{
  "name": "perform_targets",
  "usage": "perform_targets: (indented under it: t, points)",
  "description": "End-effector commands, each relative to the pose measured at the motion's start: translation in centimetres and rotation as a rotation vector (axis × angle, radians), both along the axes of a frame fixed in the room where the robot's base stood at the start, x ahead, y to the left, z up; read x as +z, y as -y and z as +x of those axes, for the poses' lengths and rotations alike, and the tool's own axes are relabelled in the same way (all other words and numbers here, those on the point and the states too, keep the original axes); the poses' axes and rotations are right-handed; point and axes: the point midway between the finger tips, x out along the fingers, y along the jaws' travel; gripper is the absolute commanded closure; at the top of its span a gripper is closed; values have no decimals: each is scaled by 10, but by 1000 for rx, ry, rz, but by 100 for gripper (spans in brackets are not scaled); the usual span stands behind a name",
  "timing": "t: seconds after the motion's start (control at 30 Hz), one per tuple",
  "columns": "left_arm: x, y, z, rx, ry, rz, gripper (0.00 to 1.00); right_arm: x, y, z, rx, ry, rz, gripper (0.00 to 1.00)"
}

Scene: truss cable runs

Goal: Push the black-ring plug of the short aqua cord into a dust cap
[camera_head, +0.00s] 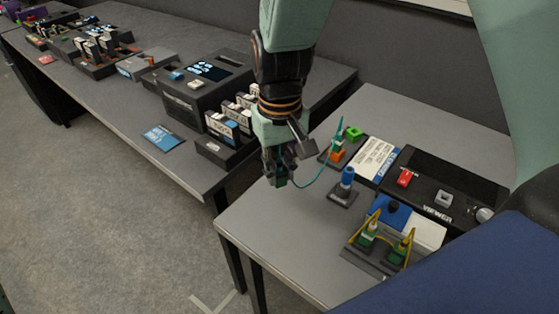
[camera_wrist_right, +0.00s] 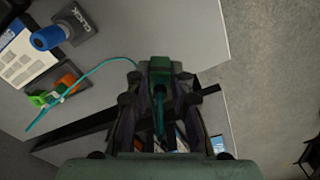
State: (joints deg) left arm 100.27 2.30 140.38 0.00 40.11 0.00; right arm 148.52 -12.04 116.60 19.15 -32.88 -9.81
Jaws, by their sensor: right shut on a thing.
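My right gripper (camera_head: 279,176) is shut on a dark green plug (camera_wrist_right: 159,66), held above the near table's left edge. The aqua cord (camera_head: 318,180) runs from this plug in a loop toward small orange (camera_head: 338,156) and green (camera_head: 354,133) pieces on the table. I cannot make out a black ring on the held plug, nor tell which piece is a dust cap. My left gripper is not in view.
A blue cylinder (camera_head: 347,177) stands on a dark base marked "CLICK". The near table's front-left is clear. Another table holds dark boxes (camera_head: 205,88).

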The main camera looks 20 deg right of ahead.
Motion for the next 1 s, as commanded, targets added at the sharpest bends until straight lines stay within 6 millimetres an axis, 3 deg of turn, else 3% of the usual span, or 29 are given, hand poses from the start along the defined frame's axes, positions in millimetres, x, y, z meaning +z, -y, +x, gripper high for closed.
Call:
perform_targets:
  t: [0.23, 0.57, 0.77, 1.0]
  points:
    - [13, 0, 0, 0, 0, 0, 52, -9, 2, -10, -35, 0, 0, 100]
    - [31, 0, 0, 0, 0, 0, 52, -10, 17, 27, -30, 1, 5, 100]
    - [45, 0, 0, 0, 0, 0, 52, -8, 51, 62, 127, 4, 7, 100]
    - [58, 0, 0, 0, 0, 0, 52, -9, 120, 98, 432, 5, 4, 100]
